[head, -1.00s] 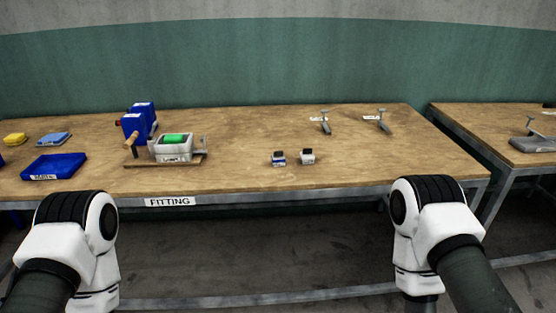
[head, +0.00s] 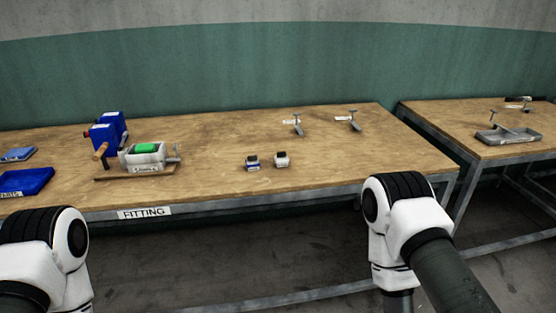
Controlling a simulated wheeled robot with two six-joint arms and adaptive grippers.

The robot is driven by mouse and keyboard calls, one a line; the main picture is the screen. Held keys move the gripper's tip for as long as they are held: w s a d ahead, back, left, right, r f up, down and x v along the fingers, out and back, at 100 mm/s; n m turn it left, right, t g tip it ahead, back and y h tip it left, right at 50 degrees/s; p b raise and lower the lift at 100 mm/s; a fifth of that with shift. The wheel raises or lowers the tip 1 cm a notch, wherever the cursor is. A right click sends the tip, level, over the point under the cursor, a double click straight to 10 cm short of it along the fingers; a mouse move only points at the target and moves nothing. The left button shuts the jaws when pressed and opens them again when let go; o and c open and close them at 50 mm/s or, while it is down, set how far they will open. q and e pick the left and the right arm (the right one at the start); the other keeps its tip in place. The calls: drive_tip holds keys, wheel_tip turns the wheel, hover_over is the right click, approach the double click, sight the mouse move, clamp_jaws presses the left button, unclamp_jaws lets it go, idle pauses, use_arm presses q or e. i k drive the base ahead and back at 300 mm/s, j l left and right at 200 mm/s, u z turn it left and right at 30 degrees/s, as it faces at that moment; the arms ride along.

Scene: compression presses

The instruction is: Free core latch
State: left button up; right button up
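A grey boxed fixture with a green block (head: 145,148) in its top stands on a wooden board (head: 135,174) at the left of the fitting table. A small grey lever or handle (head: 175,151) sticks up at its right end. A blue press body (head: 108,134) with a wooden handle stands right behind it. I cannot tell which part is the core latch. My two arms show at the lower left and lower right, in front of the table. Both grippers are out of view.
Two grey clamp-like tools (head: 354,121) lie toward the back right. Blue trays (head: 24,181) are at the left edge. A second table (head: 470,140) with a grey tray (head: 508,135) stands at the right, across a gap.

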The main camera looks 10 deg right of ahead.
sight(123, 140)
drive_tip(key=i+j, duration=0.25)
drive_tip(key=i, duration=0.15)
drive_tip(key=i+j, duration=0.3)
drive_tip(key=i, duration=0.1)
